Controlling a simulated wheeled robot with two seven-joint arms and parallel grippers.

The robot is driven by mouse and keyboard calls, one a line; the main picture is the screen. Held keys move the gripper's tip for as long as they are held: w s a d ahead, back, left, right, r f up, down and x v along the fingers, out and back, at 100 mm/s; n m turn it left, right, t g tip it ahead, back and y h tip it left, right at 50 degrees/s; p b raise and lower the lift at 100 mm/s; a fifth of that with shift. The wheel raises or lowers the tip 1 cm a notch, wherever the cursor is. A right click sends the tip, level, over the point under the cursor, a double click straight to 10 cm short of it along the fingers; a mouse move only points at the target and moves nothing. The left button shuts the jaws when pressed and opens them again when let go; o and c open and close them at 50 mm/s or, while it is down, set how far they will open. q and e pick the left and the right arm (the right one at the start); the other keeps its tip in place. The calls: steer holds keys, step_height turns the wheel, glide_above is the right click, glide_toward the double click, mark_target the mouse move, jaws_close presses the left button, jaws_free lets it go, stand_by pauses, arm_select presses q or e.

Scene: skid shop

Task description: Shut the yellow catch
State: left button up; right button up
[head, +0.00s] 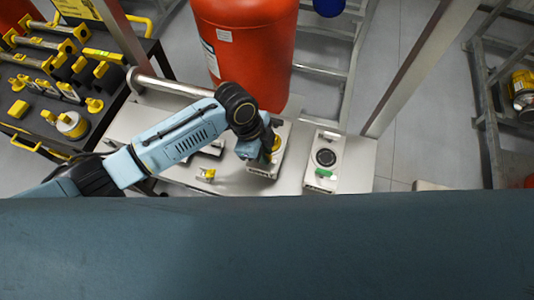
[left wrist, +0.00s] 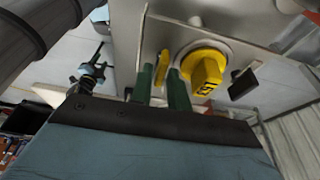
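In the left wrist view a slim yellow piece, which looks like the yellow catch (left wrist: 163,68), stands on a grey metal panel beside a large yellow knob (left wrist: 206,70). My left gripper (left wrist: 161,86) has its two dark green fingers apart, one on either side of the slim piece's lower end. I cannot tell whether either finger touches it. In the head view my left gripper (head: 258,155) is over a pale box (head: 264,170) on the steel bench, and the wrist hides much of that box. My right gripper is not in view.
A second pale box (head: 325,165) with a black round part and a green piece stands to the right on the bench (head: 354,178). A small yellow part (head: 207,175) lies left of my gripper. A red tank (head: 250,45) stands behind. A black rack (head: 60,85) holds yellow parts.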

arm_select(q)
jaws_close()
steer(key=shift+r+n+p, duration=0.1)
steer(key=shift+n+p, duration=0.3)
steer(key=shift+p, duration=0.2)
steer(key=shift+n+t+p, duration=0.4)
steer(key=shift+n+p, duration=0.6)
steer(key=shift+n, duration=0.3)
steer(key=shift+p, duration=0.3)
